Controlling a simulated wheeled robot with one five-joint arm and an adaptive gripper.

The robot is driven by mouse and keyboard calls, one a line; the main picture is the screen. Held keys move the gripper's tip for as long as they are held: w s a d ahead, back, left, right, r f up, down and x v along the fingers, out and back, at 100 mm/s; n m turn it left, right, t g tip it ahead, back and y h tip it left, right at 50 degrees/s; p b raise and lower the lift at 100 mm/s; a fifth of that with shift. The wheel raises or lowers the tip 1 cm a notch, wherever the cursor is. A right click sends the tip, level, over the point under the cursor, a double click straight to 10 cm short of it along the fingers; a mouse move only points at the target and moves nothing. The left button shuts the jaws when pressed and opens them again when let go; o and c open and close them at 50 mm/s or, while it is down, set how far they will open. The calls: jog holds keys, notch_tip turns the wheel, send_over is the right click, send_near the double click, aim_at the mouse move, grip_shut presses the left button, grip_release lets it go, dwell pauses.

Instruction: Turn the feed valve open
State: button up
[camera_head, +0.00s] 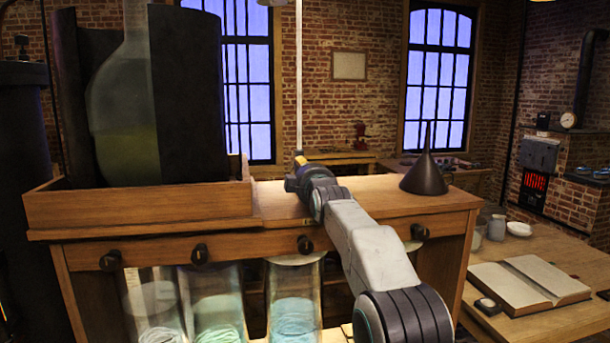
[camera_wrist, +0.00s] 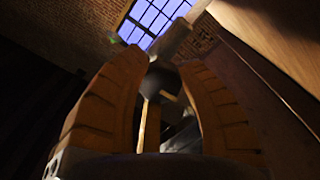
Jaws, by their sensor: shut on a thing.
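My gripper (camera_head: 299,162) is at the far end of my arm, above the wooden bench top, mostly hidden behind my wrist in the head view. In the wrist view, the two orange fingers of my gripper (camera_wrist: 167,66) close in on a small grey piece (camera_wrist: 172,40) at their tips. I take this piece for the feed valve's handle, but its full shape is hidden. A thin pale vertical rod (camera_head: 299,80) comes down to the gripper's place in the head view.
The wooden bench (camera_head: 360,190) has several dark knobs (camera_head: 200,254) on its front, with glass jars (camera_head: 294,305) below. A large flask (camera_head: 125,100) stands in a wooden tray (camera_head: 140,205) at left. A dark funnel (camera_head: 425,172) stands at right. An open book (camera_head: 530,283) lies on a table.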

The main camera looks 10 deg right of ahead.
jog(key=shift+s+a+r, duration=0.1)
jog(key=shift+r, duration=0.35)
jog(key=o, duration=0.8)
jog(key=shift+c, duration=0.2)
jog(key=o, duration=0.3)
jog(key=shift+a+f, duration=0.15)
jog(key=shift+o, duration=0.7)
jog(key=shift+f, duration=0.15)
jog(key=shift+s, duration=0.15)
jog(key=s, duration=1.1)
jog(key=shift+s, duration=0.3)
